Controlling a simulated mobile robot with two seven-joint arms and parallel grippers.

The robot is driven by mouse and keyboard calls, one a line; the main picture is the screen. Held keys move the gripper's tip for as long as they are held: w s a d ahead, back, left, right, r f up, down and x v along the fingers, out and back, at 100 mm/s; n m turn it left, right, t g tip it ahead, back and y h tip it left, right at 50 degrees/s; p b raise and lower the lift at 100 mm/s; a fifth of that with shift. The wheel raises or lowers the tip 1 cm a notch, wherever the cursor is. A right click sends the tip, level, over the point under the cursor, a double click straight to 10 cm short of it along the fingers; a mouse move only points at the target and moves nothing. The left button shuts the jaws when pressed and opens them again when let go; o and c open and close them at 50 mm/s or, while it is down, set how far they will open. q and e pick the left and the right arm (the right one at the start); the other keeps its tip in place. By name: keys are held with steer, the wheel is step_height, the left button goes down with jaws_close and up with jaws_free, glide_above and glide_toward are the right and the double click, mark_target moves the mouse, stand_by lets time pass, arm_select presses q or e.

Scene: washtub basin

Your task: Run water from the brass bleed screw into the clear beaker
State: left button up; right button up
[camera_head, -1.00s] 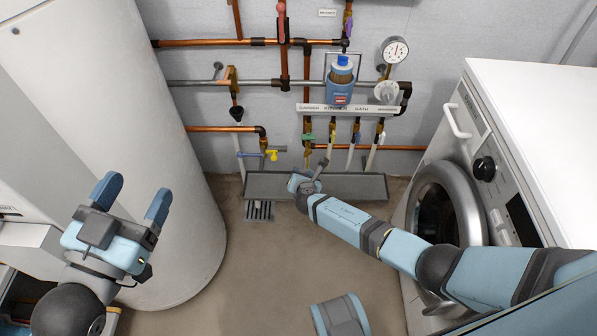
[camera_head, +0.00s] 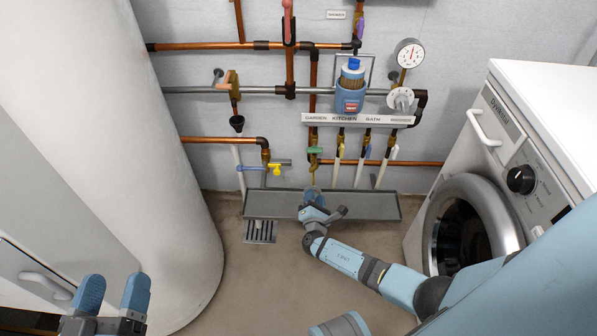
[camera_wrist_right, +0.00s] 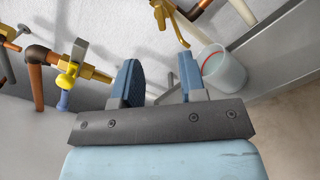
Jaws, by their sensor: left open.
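The clear beaker (camera_wrist_right: 224,70), with a red line near its rim, stands in the grey trough in the right wrist view, just right of my right gripper's right finger. A curved brass spout (camera_wrist_right: 176,24) hangs above and left of it. I cannot tell which brass part is the bleed screw. My right gripper (camera_wrist_right: 160,80) is open, with nothing clearly between its fingers. My left gripper (camera_head: 113,292) is open and empty, low at the left, away from the pipes.
The grey trough (camera_head: 370,207) lies along the wall, with a floor grate (camera_head: 260,232) at its left end. A white tank (camera_head: 150,150) stands left and a washing machine (camera_head: 500,170) right. Pipes, a filter (camera_head: 351,90) and a gauge (camera_head: 409,53) crowd the wall.

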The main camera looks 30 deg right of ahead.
mark_target(315, 166)
steer(key=b+x, duration=0.4)
steer(key=x, duration=0.8)
arm_select(q)
steer(key=shift+w+d+f+m+g, duration=0.1)
steer(key=shift+f+m+g, duration=0.35)
steer(key=shift+f, duration=1)
steer(key=shift+d+f+m+g, duration=0.1)
steer(key=shift+f+g, duration=0.65)
steer(key=shift+f, duration=0.7)
arm_select(e)
steer(key=shift+w+d+r, duration=0.1)
steer(key=shift+w+d, duration=0.25)
steer(key=shift+w, duration=0.2)
jaws_close()
